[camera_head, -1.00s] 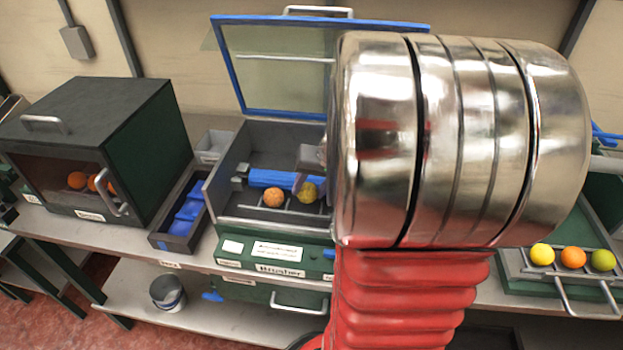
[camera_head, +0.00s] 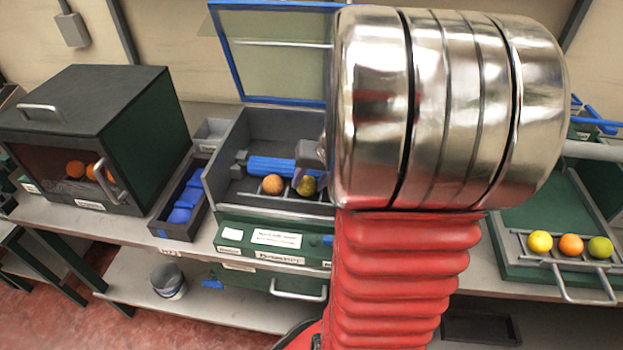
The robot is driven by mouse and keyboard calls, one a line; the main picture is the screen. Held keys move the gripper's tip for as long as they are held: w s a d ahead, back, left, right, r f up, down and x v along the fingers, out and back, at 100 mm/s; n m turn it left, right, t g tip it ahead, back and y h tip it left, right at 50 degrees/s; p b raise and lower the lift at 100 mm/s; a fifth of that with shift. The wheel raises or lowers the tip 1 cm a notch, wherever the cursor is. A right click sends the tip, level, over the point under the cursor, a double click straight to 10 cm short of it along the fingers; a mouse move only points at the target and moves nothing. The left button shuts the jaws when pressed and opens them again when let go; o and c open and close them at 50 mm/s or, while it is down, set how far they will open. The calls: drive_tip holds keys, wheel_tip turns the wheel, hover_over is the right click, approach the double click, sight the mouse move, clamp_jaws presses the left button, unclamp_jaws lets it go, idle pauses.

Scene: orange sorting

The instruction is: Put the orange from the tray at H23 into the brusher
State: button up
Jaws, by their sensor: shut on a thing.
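The brusher (camera_head: 222,196) is an open grey box on a green base, with its blue-framed lid raised. A blue roller (camera_head: 272,166) lies across its inside. An orange fruit (camera_head: 273,184) rests in front of the roller. My gripper (camera_head: 306,173) is inside the brusher's opening, shut on a yellow-green mottled fruit (camera_head: 308,187) just right of the orange one. My large metal wrist and red sleeve hide the brusher's right side and most of the gripper. I cannot tell whether the held fruit touches the brusher's floor. No label reading H23 is legible.
A dark box (camera_head: 88,135) with orange fruits stands at left. A narrow tray with blue pieces (camera_head: 187,196) lies between it and the brusher. At right, a grey rack (camera_head: 519,250) holds a yellow, an orange and a green fruit. A bucket (camera_head: 168,281) stands on the lower shelf.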

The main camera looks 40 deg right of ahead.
drive_tip(key=shift+f, duration=0.5)
drive_tip(key=o, duration=1.2)
drive_tip(key=shift+s, duration=0.1)
drive_tip(key=shift+o, duration=0.3)
drive_tip(key=v, duration=1.3)
drive_tip(key=shift+r, duration=0.4)
drive_tip(key=s+a+r+n, duration=0.1)
drive_tip(key=a+n, duration=0.3)
drive_tip(key=a, duration=0.9)
drive_tip(key=s+a+n, duration=0.3)
drive_tip(key=a+n, duration=0.1)
drive_tip(key=a, duration=1)
drive_tip(key=shift+r+t, duration=0.35)
drive_tip(key=shift+t, duration=0.05)
